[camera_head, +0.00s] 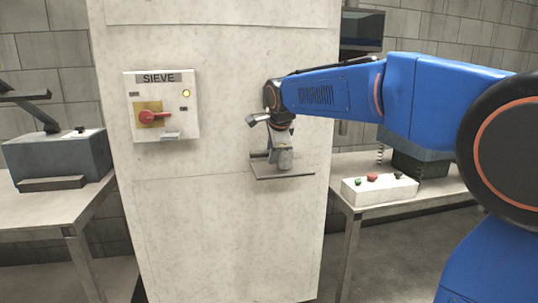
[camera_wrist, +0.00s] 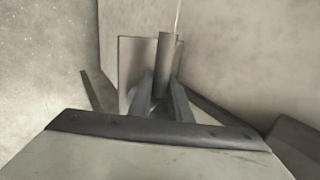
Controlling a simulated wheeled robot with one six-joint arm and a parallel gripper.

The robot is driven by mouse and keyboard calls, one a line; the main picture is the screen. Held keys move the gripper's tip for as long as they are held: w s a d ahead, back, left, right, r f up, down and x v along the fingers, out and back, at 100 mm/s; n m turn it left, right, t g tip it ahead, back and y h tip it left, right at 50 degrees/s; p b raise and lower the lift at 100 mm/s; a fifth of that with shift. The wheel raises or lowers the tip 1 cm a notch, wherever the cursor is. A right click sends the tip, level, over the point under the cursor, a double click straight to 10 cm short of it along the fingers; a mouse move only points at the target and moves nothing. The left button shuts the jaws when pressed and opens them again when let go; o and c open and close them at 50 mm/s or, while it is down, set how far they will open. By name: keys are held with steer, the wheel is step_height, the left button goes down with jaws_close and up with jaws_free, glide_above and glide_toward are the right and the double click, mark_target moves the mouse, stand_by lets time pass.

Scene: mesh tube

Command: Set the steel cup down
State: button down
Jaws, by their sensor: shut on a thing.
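The steel cup (camera_head: 285,160) is a small grey shape at the lower end of my gripper (camera_head: 282,146) in the head view. It sits at or just above a small ledge (camera_head: 296,173) on the pale cabinet; I cannot tell whether it touches. In the wrist view my gripper's two fingers (camera_wrist: 163,98) close around the foot of a narrow grey upright cylinder (camera_wrist: 166,58), which seems to be the cup. A flat plate (camera_wrist: 137,62) stands behind it. The cup's base and the finger contact are mostly hidden.
A SIEVE panel (camera_head: 184,105) with a red rotary handle (camera_head: 154,117) and a lit yellow lamp is on the cabinet, left of the ledge. A bench with a white button box (camera_head: 380,189) stands right; another bench (camera_head: 40,208) holds a machine at left.

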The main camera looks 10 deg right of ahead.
steer(key=shift+w, duration=1.85)
steer(key=shift+w+f, duration=0.2)
steer(key=shift+f, duration=0.5)
steer(key=shift+f, duration=0.15)
steer(key=c, duration=1.6)
jaws_free()
steer(key=shift+c, duration=0.2)
steer(key=v, duration=1.2)
steer(key=shift+s, duration=0.2)
